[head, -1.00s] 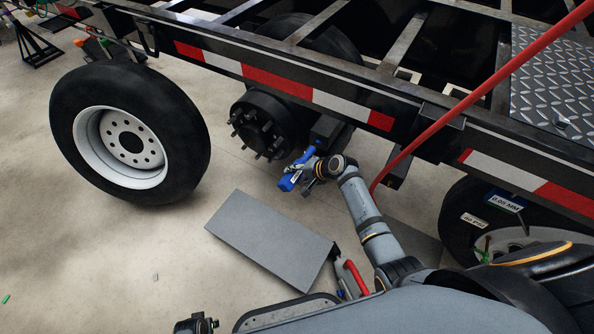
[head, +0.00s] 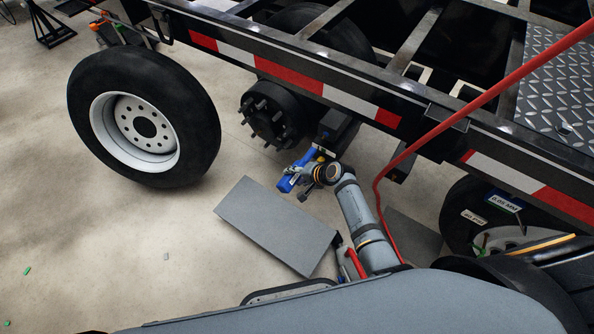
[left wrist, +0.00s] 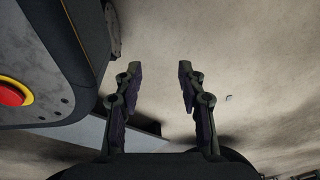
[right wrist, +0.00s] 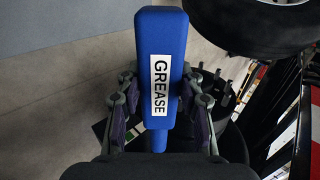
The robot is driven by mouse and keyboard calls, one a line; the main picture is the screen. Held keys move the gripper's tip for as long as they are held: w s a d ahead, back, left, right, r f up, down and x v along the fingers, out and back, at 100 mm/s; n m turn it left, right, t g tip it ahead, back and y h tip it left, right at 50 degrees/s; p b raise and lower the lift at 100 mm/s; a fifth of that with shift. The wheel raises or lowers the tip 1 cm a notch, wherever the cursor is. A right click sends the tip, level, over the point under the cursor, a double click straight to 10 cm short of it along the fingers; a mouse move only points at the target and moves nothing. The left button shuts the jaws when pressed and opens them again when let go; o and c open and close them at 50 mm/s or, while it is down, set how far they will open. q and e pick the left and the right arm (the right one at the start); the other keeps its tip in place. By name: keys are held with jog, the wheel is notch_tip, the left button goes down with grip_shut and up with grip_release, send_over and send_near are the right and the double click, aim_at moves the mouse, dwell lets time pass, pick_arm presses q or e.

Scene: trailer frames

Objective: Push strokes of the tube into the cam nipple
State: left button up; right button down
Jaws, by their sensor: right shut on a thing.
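A blue grease tube (right wrist: 160,40) with a white GREASE label is in my right gripper (right wrist: 160,95), which is shut on it. In the head view the blue tube (head: 287,184) is just below the trailer frame, near the black wheel hub (head: 270,115), with my right gripper (head: 303,177) on it. The cam nipple cannot be made out; the tube's tip is near a dark block under the frame, and I cannot tell if they touch. My left gripper (left wrist: 157,80) is open and empty above the floor in the left wrist view; it is out of the head view.
A loose wheel (head: 145,118) stands left of the hub. A grey panel (head: 275,225) lies on the floor below the tube. A red hose (head: 450,110) runs down at the right. The trailer rail (head: 340,95) passes above my right arm. Open floor lies at the left.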

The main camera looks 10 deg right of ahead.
pick_arm(q)
jog(key=shift+s+r+p, duration=0.15)
jog(key=shift+s+p, duration=0.5)
jog(key=shift+s, duration=0.85)
pick_arm(e)
jog(key=shift+s+a, duration=0.85)
jog(key=shift+a, duration=0.05)
